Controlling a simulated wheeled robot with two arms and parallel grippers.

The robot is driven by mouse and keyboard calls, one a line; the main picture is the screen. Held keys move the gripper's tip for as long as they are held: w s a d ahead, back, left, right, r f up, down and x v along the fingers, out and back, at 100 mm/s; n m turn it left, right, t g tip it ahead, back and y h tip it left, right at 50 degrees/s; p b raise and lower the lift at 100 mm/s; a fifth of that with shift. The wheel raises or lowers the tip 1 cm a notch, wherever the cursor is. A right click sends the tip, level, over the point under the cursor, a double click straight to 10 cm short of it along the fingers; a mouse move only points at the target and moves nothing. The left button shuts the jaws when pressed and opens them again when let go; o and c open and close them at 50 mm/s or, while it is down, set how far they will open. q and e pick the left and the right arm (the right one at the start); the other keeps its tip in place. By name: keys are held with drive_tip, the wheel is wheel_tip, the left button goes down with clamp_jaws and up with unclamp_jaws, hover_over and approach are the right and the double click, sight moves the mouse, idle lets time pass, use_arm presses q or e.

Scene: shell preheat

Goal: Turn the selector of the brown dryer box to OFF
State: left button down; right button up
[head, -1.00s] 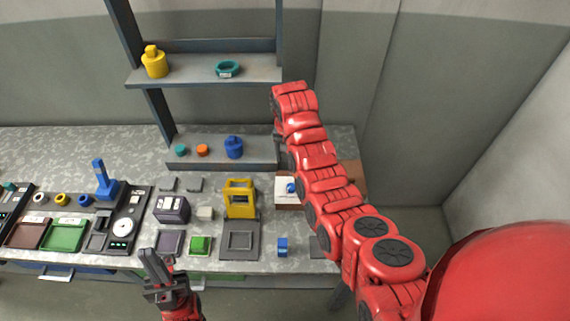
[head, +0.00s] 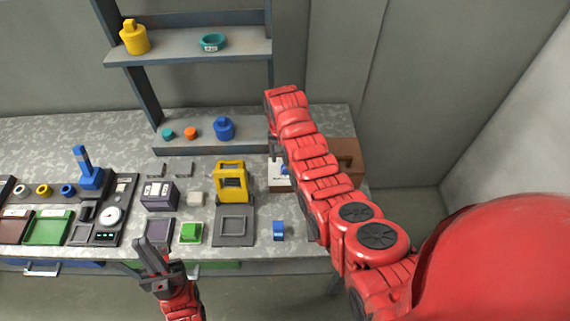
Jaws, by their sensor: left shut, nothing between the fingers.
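The brown dryer box (head: 349,150) stands at the right end of the bench, largely hidden behind my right arm. A white panel (head: 277,186) shows just left of the arm, with a small part of a blue knob (head: 284,170) on it. The knob's pointing direction cannot be read. My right gripper (head: 274,148) shows only as a grey piece beneath the red wrist, close above the panel. Its fingertips and any contact are hidden. My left gripper (head: 146,245) is shut and empty at the bench's front edge, away from the box.
A yellow frame press (head: 230,183), a dark purple box (head: 159,196) and a small blue block (head: 279,231) stand on the bench left of the arm. A shelf rack (head: 190,48) rises behind. A wall is close on the right.

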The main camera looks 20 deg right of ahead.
sight(285, 167)
wheel_tip(285, 167, down, 4)
drive_tip(key=shift+w+d+r+p, duration=0.1)
drive_tip(key=shift+w+r+p, duration=0.1)
drive_tip(key=shift+p, duration=0.1)
drive_tip(key=shift+s+f, duration=0.2)
drive_tip(key=shift+f, duration=0.2)
drive_tip(key=shift+c, duration=0.3)
clamp_jaws()
